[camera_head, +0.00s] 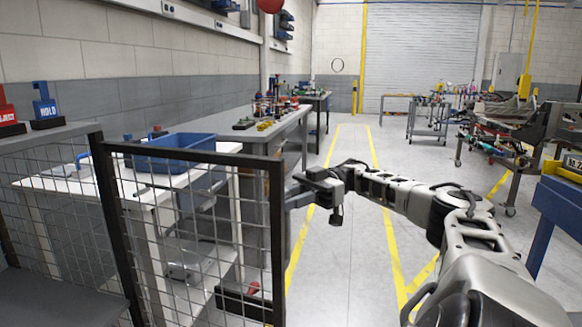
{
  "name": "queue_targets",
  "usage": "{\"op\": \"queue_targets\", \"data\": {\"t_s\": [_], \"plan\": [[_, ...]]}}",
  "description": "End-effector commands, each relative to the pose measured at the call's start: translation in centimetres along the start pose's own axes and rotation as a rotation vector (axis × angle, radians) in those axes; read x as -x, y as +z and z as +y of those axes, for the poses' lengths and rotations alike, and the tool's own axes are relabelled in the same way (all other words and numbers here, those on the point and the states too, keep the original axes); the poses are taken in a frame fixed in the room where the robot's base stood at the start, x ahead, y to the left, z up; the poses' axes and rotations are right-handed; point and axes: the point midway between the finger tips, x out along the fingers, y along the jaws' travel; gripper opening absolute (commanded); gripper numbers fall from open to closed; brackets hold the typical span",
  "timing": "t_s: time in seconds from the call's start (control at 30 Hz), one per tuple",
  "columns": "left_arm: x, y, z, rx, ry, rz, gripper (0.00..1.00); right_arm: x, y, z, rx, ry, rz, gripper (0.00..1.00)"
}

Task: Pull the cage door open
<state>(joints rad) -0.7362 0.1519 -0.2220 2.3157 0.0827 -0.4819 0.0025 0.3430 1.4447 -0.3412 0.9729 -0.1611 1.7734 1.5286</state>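The cage door (278,245) is a dark-framed wire mesh panel at the left and centre of the head view. Its top bar slopes slightly down to its right-hand upright. My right gripper (293,198) is at the outer side of that upright, at about the upper part of the door. Its fingertips are at or very close to the frame. I cannot tell whether they touch or grip it, as the fingers are small and partly merged with the dark upright. My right arm reaches in from the lower right. My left gripper is not in view.
Behind the mesh stands a white table with a blue bin (180,150). A grey workbench (270,130) with parts stands farther back. The floor right of the door is clear, with yellow lines (374,150). A blue-framed bench (560,205) stands at the right edge.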

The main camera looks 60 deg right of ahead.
Motion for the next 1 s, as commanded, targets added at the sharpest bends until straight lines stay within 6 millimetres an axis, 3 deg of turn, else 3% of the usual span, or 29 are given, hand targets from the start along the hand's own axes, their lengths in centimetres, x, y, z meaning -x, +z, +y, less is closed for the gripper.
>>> {"op": "queue_targets", "data": {"t_s": [0.03,0.63,1.0], "plan": [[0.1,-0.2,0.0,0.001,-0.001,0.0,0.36,0.0,-3.3,-0.5,0.045,-0.007,0.047,0.32],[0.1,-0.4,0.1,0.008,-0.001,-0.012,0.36,-2.0,-7.8,-3.9,0.04,-0.007,0.049,0.32],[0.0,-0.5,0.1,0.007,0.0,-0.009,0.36,-5.5,-10.2,-9.3,0.036,-0.006,0.051,0.32]]}}
